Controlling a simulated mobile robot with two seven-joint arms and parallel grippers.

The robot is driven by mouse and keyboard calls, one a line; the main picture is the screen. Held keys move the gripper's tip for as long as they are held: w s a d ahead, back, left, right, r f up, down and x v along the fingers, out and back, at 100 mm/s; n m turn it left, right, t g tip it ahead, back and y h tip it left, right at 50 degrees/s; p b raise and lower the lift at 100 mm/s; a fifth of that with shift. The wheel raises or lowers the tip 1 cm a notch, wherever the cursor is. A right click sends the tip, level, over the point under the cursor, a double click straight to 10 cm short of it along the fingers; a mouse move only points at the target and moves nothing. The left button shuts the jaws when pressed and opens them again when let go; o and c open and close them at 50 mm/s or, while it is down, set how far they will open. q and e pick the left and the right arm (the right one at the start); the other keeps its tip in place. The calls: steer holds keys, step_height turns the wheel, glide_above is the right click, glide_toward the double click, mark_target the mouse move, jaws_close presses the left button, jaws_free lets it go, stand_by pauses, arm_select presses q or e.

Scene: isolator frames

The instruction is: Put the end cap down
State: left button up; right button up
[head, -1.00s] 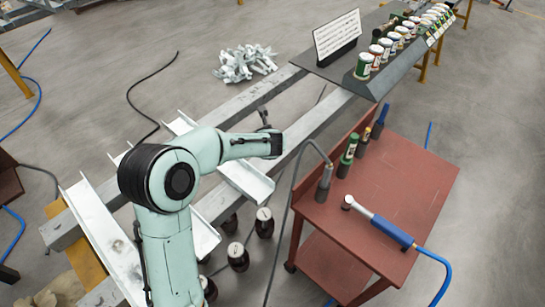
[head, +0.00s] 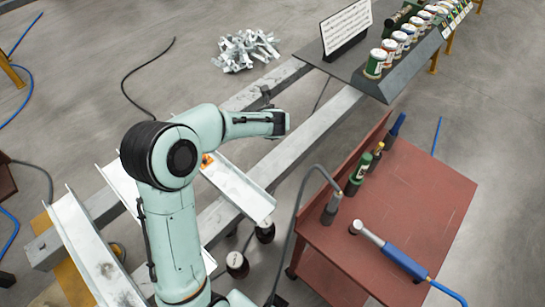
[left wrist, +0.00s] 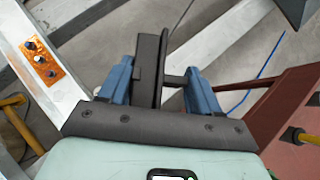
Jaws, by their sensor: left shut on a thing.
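The end cap (left wrist: 148,65) is a dark grey, plate-like piece between the blue fingers of my left gripper (left wrist: 160,82) in the left wrist view. The gripper is shut on it and holds it above the floor and the grey beams. In the head view my left gripper (head: 278,123) is at the end of the pale green arm, over the long grey beams (head: 300,130). The end cap is not clearly made out there. My right gripper is not in view.
White channels (head: 240,190) lie across the beams, one with an orange plate (left wrist: 38,60). A red cart (head: 410,190) with a blue-handled tool (head: 400,258) and bottles stands to the right. A dark bench (head: 350,75) with cans and a sign (head: 346,28) is behind. Metal brackets (head: 245,50) lie on the floor.

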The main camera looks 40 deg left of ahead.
arm_select(q)
step_height(320, 180, down, 15)
steer(key=b, duration=0.5)
steer(key=shift+s, duration=0.1)
steer(key=shift+f+b, duration=0.75)
steer(key=shift+f, duration=1.7)
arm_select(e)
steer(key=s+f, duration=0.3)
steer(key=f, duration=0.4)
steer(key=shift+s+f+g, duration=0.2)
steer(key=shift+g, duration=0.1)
arm_select(q)
steer(key=shift+f, duration=0.15)
steer(key=o, duration=0.9)
steer(key=shift+c, duration=0.2)
steer(key=shift+o, duration=1.4)
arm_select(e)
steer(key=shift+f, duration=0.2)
